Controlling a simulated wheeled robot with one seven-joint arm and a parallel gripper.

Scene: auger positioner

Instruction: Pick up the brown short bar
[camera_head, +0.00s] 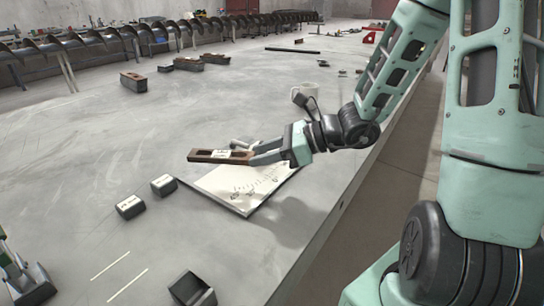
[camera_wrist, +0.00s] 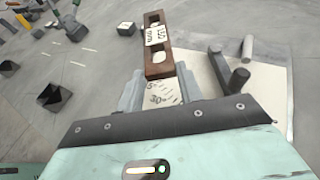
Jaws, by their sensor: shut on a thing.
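The brown short bar (camera_head: 215,156) is held by my gripper (camera_head: 252,156) above the table. It is a flat brown piece with slots and a white label. In the wrist view the bar (camera_wrist: 153,62) points away from my gripper (camera_wrist: 160,82), and one end is between the fingers. My gripper is shut on that end. The bar looks roughly level, and it looks apart from the surface below.
A white sheet or board (camera_head: 240,187) with markings lies below my gripper. Small dark blocks (camera_head: 130,207) and an open dark box (camera_head: 190,288) are on the grey table. Several brown bars (camera_head: 187,64) lie farther back.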

